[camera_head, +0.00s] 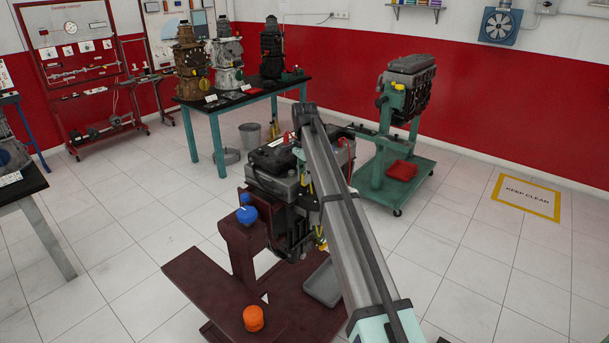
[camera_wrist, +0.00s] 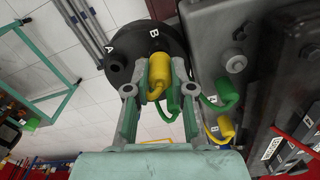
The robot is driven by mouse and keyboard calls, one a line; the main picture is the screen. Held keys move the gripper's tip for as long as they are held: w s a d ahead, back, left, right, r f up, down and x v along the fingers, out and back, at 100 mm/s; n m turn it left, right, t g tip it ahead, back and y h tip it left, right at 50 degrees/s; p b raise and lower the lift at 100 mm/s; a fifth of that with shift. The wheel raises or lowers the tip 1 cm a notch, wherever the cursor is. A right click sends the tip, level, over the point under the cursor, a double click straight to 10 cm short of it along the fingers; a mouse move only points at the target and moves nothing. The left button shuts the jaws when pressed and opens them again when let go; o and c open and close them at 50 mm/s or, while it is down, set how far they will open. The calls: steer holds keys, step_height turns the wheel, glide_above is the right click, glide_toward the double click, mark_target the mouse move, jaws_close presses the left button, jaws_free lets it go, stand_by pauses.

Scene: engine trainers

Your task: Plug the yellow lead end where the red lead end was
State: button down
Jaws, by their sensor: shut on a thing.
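In the wrist view my gripper (camera_wrist: 158,93) is shut on a yellow lead end (camera_wrist: 159,68), a yellow boot held between its fingertips. The boot's top meets the black round cap (camera_wrist: 146,41) just below the letter B; I cannot tell whether it is seated there. By the letter A, a black post (camera_wrist: 118,67) on the cap carries no lead. No red lead end can be made out.
A green boot (camera_wrist: 226,96) and another yellow boot (camera_wrist: 225,126) sit right of the gripper, close to the grey engine block (camera_wrist: 215,45). The dark red stand (camera_head: 195,285) bears an orange cap (camera_head: 253,318). A second engine (camera_head: 408,85) stands on a green stand behind.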

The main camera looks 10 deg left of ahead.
steer(key=shift+f, duration=0.75)
stand_by(1.1)
steer(key=c, duration=0.9)
jaws_free()
steer(key=shift+r, duration=0.15)
